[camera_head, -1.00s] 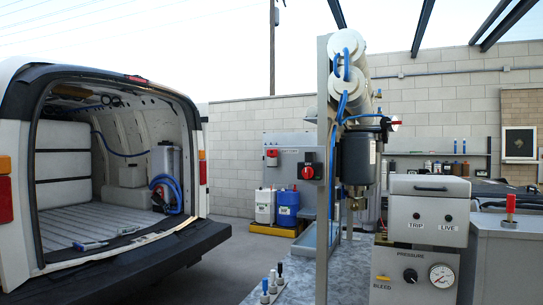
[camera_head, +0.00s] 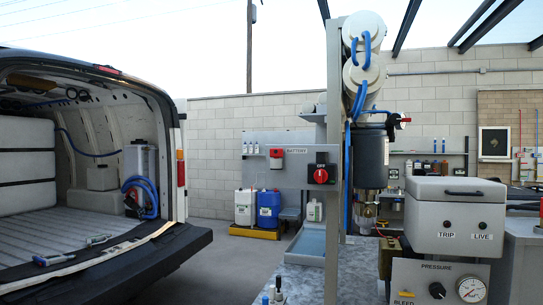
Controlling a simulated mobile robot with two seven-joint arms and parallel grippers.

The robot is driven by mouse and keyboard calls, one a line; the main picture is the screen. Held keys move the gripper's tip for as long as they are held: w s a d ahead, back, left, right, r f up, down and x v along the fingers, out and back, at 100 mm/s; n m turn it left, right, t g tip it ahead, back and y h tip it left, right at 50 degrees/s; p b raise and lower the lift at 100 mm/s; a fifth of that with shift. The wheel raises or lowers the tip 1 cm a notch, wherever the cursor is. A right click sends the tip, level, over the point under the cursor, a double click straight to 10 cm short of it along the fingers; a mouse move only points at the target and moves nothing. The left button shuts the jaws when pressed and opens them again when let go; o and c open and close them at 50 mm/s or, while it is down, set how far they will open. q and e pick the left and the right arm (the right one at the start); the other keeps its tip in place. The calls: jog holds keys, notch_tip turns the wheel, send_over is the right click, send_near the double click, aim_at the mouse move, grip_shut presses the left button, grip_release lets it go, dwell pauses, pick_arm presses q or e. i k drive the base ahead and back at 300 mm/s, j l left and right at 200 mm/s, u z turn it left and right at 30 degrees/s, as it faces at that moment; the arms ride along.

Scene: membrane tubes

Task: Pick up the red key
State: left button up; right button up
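No loose red key can be made out for certain. A small red fitting (camera_head: 277,158), possibly a key or switch, is on the grey panel (camera_head: 262,178) beside a label reading BATTERY. A larger red rotary knob (camera_head: 321,176) on a dark box marked OFF is to its right. A sliver of a red upright object (camera_head: 541,208) shows at the right edge, mostly cut off. Neither of my grippers is in view.
A van with open rear (camera_head: 60,225) is at left. Blue and white jugs stand in a yellow tray (camera_head: 255,233) below the panel. A post (camera_head: 333,150), filter housing (camera_head: 371,158) and grey control box (camera_head: 455,215) stand at right. Floor between van and bench is clear.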

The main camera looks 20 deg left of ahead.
aim_at(276, 154)
jog(key=i+j+z, duration=0.1)
jog(key=j, duration=0.45)
jog(key=i+j, duration=0.2)
jog(key=j, duration=0.35)
jog(key=i+j+z, duration=0.15)
jog(key=j, duration=0.4)
jog(key=i+j, duration=0.15)
jog(key=j, duration=0.45)
jog(key=i+j+z, duration=0.15)
jog(key=j, duration=0.4)
jog(key=j+z, duration=0.1)
jog(key=j, duration=0.5)
